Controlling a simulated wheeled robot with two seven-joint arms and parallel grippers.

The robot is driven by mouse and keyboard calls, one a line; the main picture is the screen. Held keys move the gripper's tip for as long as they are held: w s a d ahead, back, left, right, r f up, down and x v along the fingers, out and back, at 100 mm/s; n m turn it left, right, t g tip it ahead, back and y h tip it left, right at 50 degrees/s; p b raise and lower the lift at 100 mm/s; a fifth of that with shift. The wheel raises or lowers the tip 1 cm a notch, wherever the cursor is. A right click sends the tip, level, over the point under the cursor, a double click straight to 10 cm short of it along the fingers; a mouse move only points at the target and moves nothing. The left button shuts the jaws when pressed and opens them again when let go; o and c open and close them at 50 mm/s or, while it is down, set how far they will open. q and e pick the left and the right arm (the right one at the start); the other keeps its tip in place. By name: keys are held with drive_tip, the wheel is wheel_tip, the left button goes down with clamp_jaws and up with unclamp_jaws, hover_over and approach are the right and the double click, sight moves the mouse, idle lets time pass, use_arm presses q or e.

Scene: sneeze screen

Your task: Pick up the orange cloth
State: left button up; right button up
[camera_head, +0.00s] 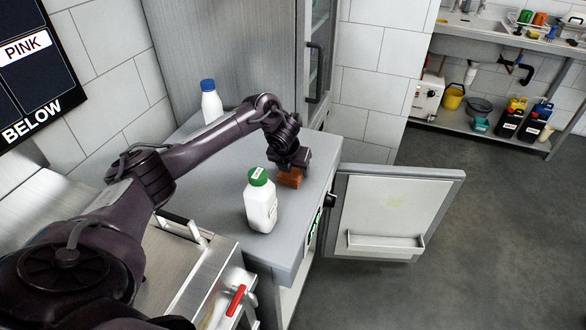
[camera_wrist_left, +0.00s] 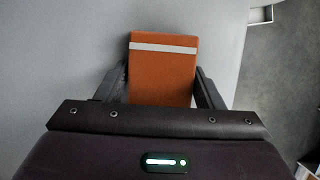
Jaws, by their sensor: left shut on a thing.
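The orange cloth (camera_head: 290,179) is a folded block with a pale stripe on the grey counter, near its right edge. It also shows in the left wrist view (camera_wrist_left: 160,78), between the two fingers. My left gripper (camera_head: 292,165) reaches down over it from above and is shut on it. In the left wrist view the fingers (camera_wrist_left: 162,92) lie along both sides of the cloth. I cannot tell whether the cloth is clear of the counter. My right gripper is not in view.
A white bottle with a green cap (camera_head: 260,202) stands just left of the cloth. A white bottle with a blue cap (camera_head: 210,102) stands farther back. An open cabinet door (camera_head: 395,205) juts out to the right below the counter (camera_head: 222,192). Open floor lies beyond.

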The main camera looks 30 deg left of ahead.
use_arm(q)
wheel_tip(320, 180, up, 10)
drive_tip(key=shift+w+r, duration=0.1)
wheel_tip(320, 180, up, 10)
drive_tip(key=p, duration=0.5)
